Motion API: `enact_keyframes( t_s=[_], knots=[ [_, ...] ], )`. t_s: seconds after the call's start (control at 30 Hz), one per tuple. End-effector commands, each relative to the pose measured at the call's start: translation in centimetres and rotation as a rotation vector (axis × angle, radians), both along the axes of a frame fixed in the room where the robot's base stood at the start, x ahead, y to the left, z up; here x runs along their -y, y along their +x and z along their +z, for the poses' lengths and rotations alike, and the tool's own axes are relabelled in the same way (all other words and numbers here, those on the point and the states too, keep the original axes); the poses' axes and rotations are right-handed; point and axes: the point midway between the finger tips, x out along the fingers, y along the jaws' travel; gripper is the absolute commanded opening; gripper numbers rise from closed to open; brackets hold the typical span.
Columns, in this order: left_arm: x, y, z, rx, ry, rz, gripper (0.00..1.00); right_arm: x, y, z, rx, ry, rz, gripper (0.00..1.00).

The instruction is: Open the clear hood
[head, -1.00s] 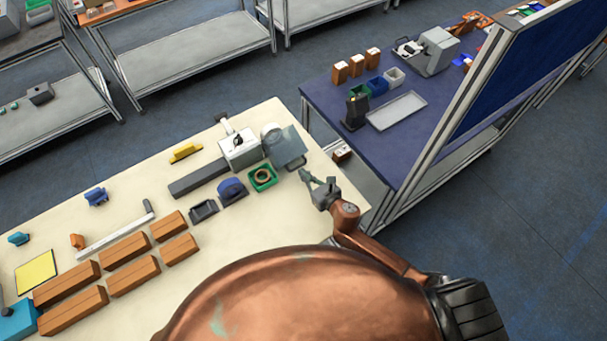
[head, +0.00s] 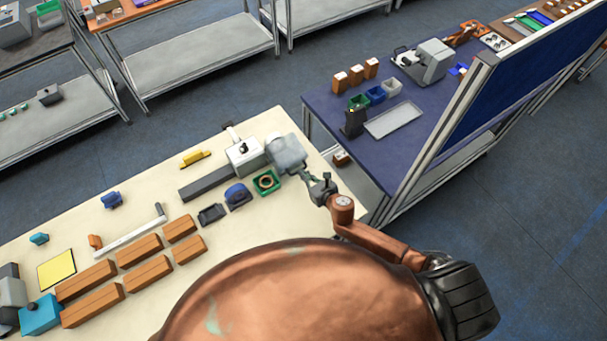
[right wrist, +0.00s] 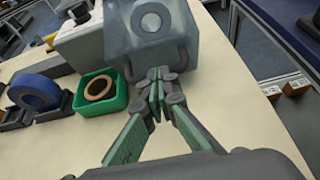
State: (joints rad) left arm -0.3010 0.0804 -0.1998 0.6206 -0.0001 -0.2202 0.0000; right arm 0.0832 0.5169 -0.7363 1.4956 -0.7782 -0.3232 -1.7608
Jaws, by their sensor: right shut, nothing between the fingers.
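The clear hood (head: 288,153) is a grey, see-through box at the right end of the white machine (head: 246,155). In the right wrist view the hood (right wrist: 150,35) fills the top middle, with a round part visible through it. A dark handle (right wrist: 128,70) runs along its near side, partly hidden by my fingers. My right gripper (head: 306,177) is at the hood's near side. In the right wrist view its fingertips (right wrist: 157,84) are together in front of the handle, with nothing between them. I cannot tell whether they touch it. My left gripper is not in view.
A green tray (head: 266,182) with a brown ring and a blue tape roll (head: 237,194) stand left of my gripper. Brown boxes (head: 139,250) lie at the table's near side. A blue table (head: 345,115) stands right, beyond a gap.

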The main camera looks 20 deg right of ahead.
Motion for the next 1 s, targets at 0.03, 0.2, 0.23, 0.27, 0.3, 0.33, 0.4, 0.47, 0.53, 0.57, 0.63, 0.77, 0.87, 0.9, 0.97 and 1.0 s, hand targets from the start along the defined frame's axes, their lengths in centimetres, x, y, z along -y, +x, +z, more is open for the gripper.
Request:
enact_keyframes(
  t_s=[0.03, 0.2, 0.23, 0.27, 0.3, 0.33, 0.4, 0.47, 0.53, 0.57, 0.63, 0.77, 0.87, 0.9, 0.97, 1.0],
  knots=[
    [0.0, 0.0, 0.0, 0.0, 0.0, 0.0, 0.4, 0.0, 0.0, 0.0, 0.0, 0.0, 0.0, 0.0],
    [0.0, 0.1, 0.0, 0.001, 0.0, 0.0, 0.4, 0.0, 0.0, 0.0, 0.0, 0.0, 0.0, 0.0],
    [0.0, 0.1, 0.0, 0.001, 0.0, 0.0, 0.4, 0.0, 0.0, 0.0, 0.0, 0.0, 0.0, 0.0],
    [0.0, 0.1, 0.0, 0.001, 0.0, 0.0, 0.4, 0.0, 0.0, 0.0, 0.0, 0.0, 0.0, 0.0],
    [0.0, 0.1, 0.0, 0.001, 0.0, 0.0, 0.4, 0.0, 0.0, 0.0, 0.0, 0.0, 0.0, 0.0],
    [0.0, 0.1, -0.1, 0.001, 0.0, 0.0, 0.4, 0.0, 0.0, -0.1, 0.0, -0.001, 0.0, 0.0],
    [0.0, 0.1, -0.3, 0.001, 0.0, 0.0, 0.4, 0.1, -0.1, -0.4, 0.0, -0.001, 0.0, 0.0],
    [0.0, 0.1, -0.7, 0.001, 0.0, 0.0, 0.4, 0.1, -0.3, -0.9, -0.001, -0.001, 0.001, 0.0],
    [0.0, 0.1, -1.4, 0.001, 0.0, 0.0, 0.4, 0.1, -0.6, -1.8, -0.001, -0.001, 0.003, 0.0],
    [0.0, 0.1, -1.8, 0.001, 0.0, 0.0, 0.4, 0.2, -0.8, -2.2, -0.001, -0.002, 0.004, 0.0],
    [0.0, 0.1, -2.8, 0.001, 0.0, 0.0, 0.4, 0.2, -1.2, -3.4, -0.002, -0.001, 0.007, 0.0],
    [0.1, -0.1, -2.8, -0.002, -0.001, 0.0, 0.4, 1.0, -3.5, -2.7, -0.001, -0.003, 0.01, 0.0],
    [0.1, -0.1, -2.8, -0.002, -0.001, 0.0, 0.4, 1.6, -5.6, -1.7, -0.001, -0.003, 0.01, 0.0],
    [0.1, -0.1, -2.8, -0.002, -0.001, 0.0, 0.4, 1.8, -6.3, -1.3, 0.0, -0.002, 0.011, 0.0],
    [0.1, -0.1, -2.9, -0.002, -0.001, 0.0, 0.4, 2.2, -7.3, -1.0, -0.001, -0.002, 0.009, 0.0],
    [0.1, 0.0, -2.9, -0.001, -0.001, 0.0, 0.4, 2.3, -7.9, -0.7, -0.001, -0.001, 0.009, 0.0]
  ],
)
